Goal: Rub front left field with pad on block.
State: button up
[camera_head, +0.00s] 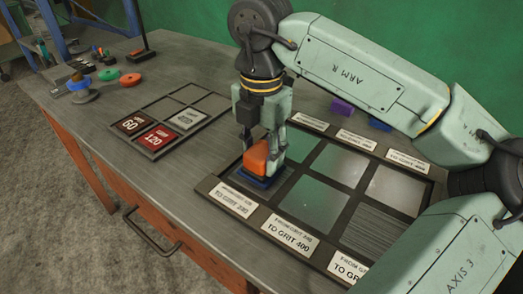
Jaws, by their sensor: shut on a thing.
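My gripper (264,150) is shut on an orange block (257,158). A dark blue pad (262,182) is under the block. The block and pad are over the front left field of the framed panel (208,186), beside the label that ends in "TO GRIT 220". The pad looks to be on or just above that field and covers much of it. My arm hides part of the panel's right side.
A rack (152,154) to the left holds dark, red and grey pads marked with grits, with some empty slots. Purple (342,107) and blue (380,125) blocks lie behind the panel. Coloured discs (131,78) and small tools stand at the far left. Bare bench lies between rack and panel.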

jog(key=shift+f+b, duration=0.3)
jog(key=shift+f, duration=0.1)
jog(key=shift+w+a+r, duration=0.1)
jog(key=shift+w+a, duration=0.45)
jog(key=shift+a, duration=0.25)
jog(key=shift+s+d+b, duration=0.35)
jog(key=shift+s+d, duration=0.25)
jog(key=shift+d, duration=0.2)
jog(key=shift+s+d+b, duration=0.3)
jog(key=shift+s+d, duration=0.3)
jog(key=shift+d, duration=0.15)
jog(key=shift+f, duration=0.2)
